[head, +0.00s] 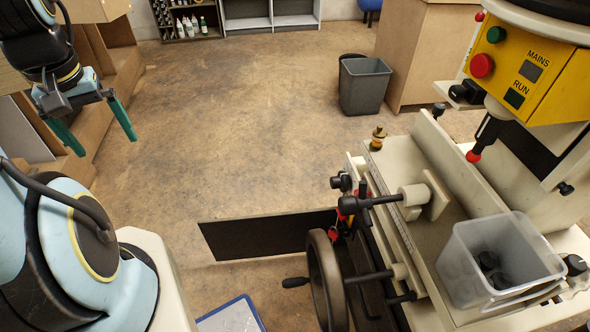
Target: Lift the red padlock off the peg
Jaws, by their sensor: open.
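My gripper (106,145) is at the upper left, with two green fingers spread apart and nothing between them. It is well away from the machine on the right. Small red parts (342,213) show on the side of the machine, just above the handwheel. One of them may be the red padlock, but they are too small and too partly covered for me to tell its shape. The peg cannot be made out clearly; levers and dark parts crowd that spot.
The machine has a handwheel (326,282), a clamp lever (372,202) and a yellow control box (525,70). A clear plastic bin (470,285) with dark pieces stands on its table. A grey waste bin (365,86) stands behind. The floor between my gripper and the machine is open.

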